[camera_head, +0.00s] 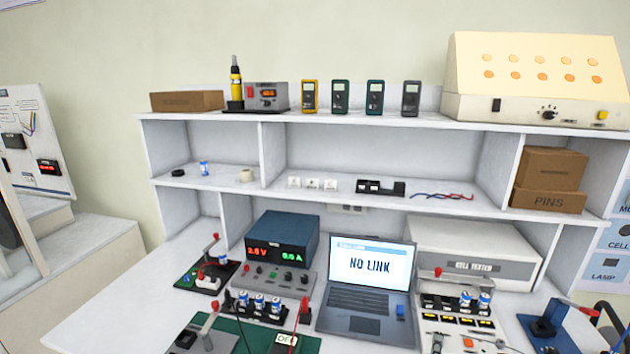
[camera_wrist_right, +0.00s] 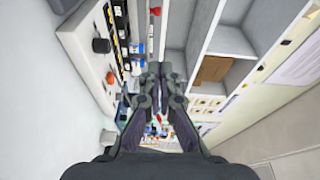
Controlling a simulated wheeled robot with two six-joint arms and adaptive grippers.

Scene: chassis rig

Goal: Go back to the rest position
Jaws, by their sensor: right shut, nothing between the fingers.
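My right gripper (camera_wrist_right: 164,78) shows in the right wrist view, its two dark fingers together with nothing between them. It is in the air, with the bench shelves and equipment in the background. I cannot clearly make out either gripper in the head view. The workbench (camera_head: 100,310) with its shelves fills most of the head view. On it stand a laptop (camera_head: 366,280) reading "NO LINK", a blue power supply (camera_head: 283,240) with lit red and green readings, and a white cell tester (camera_head: 475,248).
Battery holders with blue-and-white cells (camera_head: 259,306) and red-handled fixtures crowd the bench front. A blue device (camera_head: 545,328) is at the right. Meters, a soldering station (camera_head: 267,96) and a cream panel box (camera_head: 535,75) stand on top. The bench's left front is clear.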

